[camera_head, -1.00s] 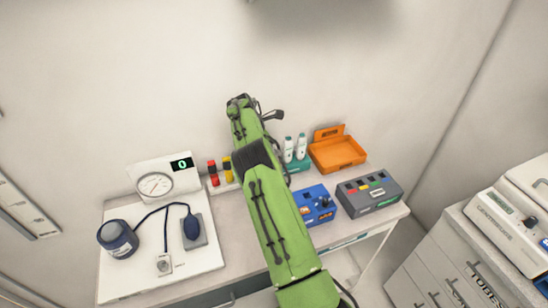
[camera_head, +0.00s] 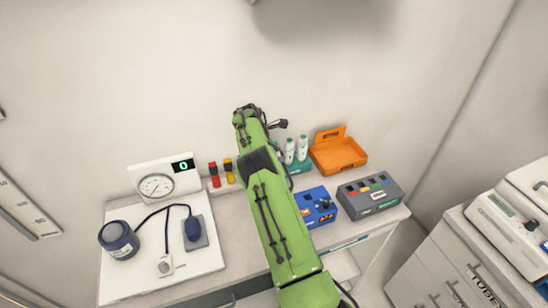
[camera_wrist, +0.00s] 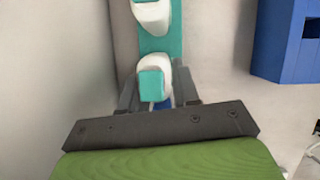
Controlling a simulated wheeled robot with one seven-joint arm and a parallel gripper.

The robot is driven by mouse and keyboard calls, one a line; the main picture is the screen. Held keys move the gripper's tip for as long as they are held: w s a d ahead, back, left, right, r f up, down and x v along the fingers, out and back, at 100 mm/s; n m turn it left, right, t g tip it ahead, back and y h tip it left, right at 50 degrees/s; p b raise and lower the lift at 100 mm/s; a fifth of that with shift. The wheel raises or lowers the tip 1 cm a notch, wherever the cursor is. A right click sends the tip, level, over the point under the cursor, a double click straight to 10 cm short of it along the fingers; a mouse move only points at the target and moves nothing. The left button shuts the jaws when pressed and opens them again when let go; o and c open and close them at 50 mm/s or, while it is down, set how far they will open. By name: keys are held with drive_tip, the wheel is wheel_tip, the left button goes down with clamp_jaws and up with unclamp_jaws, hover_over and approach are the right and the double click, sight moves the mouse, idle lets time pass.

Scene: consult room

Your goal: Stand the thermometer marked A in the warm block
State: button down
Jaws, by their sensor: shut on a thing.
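In the wrist view my gripper (camera_wrist: 158,100) is shut on a white thermometer (camera_wrist: 165,66) with a teal end, seen from above. A bit of blue shows between the fingers beside it. A second white thermometer (camera_wrist: 150,15) shows farther up, on the teal stand (camera_wrist: 160,42). In the head view two white thermometers, left (camera_head: 289,150) and right (camera_head: 302,147), stand upright on the teal stand, and my arm hides my gripper. No letter is readable. A blue box (camera_head: 312,197) with a dark knob stands in front; I cannot tell whether it is the warm block.
A grey box (camera_head: 350,207) with coloured squares stands right of the blue box. An open orange tray (camera_head: 335,154) is behind. Red (camera_head: 214,172) and yellow (camera_head: 229,168) bottles, a dial gauge (camera_head: 157,187) and a dark blue cuff (camera_head: 118,240) are left.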

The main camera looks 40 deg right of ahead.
wheel_tip(320, 180, up, 10)
drive_tip(key=shift+r+p, duration=0.1)
drive_tip(key=shift+p, duration=1)
wheel_tip(320, 180, up, 5)
drive_tip(key=p, duration=0.6)
